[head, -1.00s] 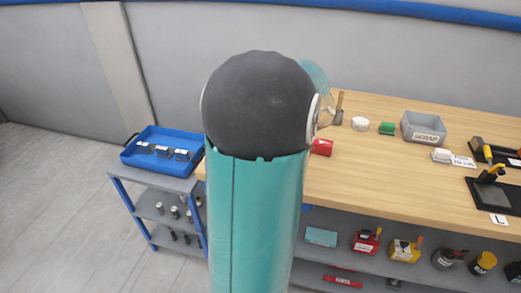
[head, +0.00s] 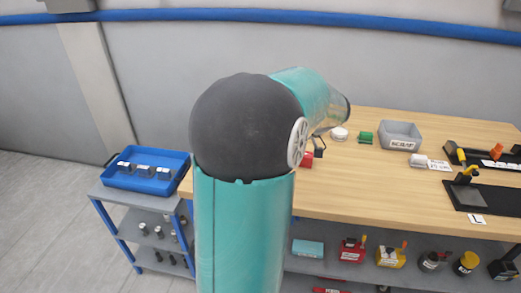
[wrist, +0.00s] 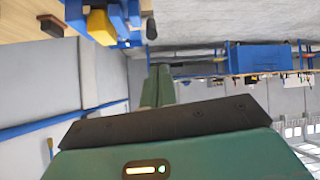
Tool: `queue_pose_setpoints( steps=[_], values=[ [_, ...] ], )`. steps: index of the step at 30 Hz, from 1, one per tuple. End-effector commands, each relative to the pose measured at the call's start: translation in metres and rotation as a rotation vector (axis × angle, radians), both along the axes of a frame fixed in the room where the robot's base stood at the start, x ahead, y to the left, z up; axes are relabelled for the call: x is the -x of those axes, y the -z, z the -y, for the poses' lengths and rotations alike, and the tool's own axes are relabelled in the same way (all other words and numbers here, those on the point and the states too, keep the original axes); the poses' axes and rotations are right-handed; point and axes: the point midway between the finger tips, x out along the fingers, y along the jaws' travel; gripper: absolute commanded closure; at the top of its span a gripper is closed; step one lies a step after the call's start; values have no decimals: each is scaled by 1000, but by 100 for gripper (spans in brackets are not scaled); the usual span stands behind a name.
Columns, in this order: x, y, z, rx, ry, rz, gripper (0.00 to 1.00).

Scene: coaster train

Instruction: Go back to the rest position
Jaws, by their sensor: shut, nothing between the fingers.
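My arm fills the middle of the head view, with a teal column, a black round joint and a teal link reaching right over the bench. My gripper shows in the wrist view (wrist: 158,72), its two green fingers side by side, closed with nothing between them. In the head view my gripper is largely hidden behind the arm and cannot be made out clearly. The wooden workbench (head: 365,195) lies right of and behind the arm.
A blue tray (head: 120,180) with several dark parts sits on a small shelf cart at left. Floor at left is clear.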

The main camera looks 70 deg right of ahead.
Motion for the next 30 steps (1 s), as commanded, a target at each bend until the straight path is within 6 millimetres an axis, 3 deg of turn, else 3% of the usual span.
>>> queue_pose_setpoints(
  steps=[12, 14, 17, 20, 24, 30],
  values=[
    [-1, 0, -1, -1, -1, -1, 100],
    [-6, -1, -5, -10, -6, -8, 100],
    [-32, -4, -20, -51, -22, -45, 100],
    [-72, -8, -53, -119, -39, -124, 100],
    [-127, -12, -115, -196, -47, -276, 100],
    [-176, -13, -209, -212, -5, -470, 100]
  ],
)
